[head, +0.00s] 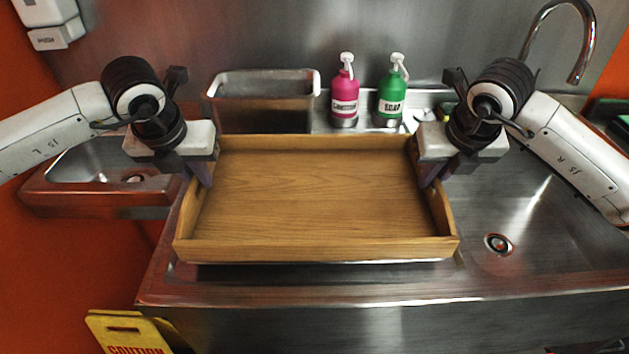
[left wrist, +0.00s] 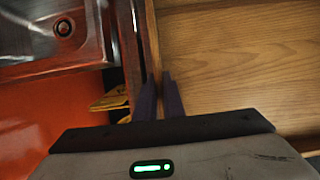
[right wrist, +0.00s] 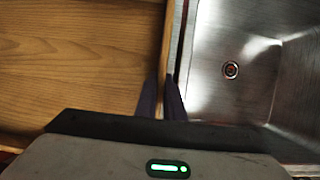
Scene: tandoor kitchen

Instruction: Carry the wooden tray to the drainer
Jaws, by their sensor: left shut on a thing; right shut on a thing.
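The wooden tray (head: 315,190) is empty and looks level, over the left part of the steel sink unit in the head view. My left gripper (head: 200,178) is shut on the tray's left wall; the left wrist view shows its fingers (left wrist: 160,98) on either side of that wall. My right gripper (head: 430,178) is shut on the tray's right wall; the right wrist view shows its fingers (right wrist: 162,98) on either side of it. The surface under the tray is mostly hidden. I cannot tell whether the tray touches it. No drainer is clearly identifiable.
A metal bin (head: 262,112), a pink bottle (head: 344,95) and a green soap bottle (head: 391,97) stand behind the tray. A sink basin (head: 540,220) with a tap (head: 585,45) is at right. A small basin (head: 95,165) is at left. A yellow caution sign (head: 128,332) stands below.

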